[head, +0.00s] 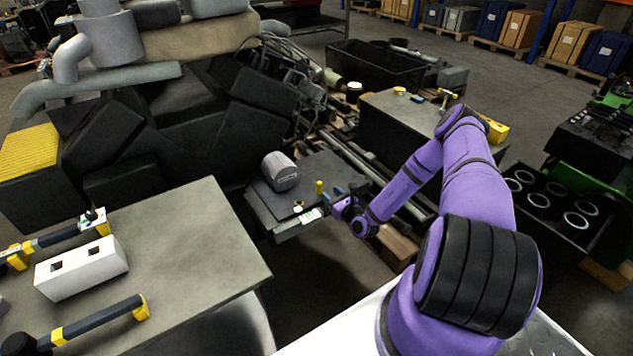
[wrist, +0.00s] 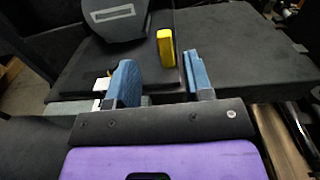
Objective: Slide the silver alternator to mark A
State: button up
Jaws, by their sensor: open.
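The silver alternator (head: 281,171), a grey rounded block, sits on a dark plate on a low stand (head: 340,170) in the head view. In the wrist view its lower part (wrist: 113,20) shows at the top, left of centre, cut off by the frame edge. My gripper (head: 335,203) is at the stand's near right edge, apart from the alternator. In the wrist view my gripper (wrist: 162,82) has its two blue fingers spread with nothing held between them. A mark A cannot be made out in either view.
A small yellow post (head: 319,187) stands between my gripper and the alternator; it also shows in the wrist view (wrist: 165,47). A white label-like piece (head: 311,216) is at the stand's front. A grey workbench (head: 200,240) with tools is at left; a dark cabinet (head: 400,130) stands behind.

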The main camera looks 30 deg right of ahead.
aim_at(321, 185)
jog(key=w, duration=1)
jog(key=shift+w+a+f, duration=0.1)
jog(key=shift+w+f, duration=0.2)
jog(key=shift+f, duration=0.05)
grip_shut()
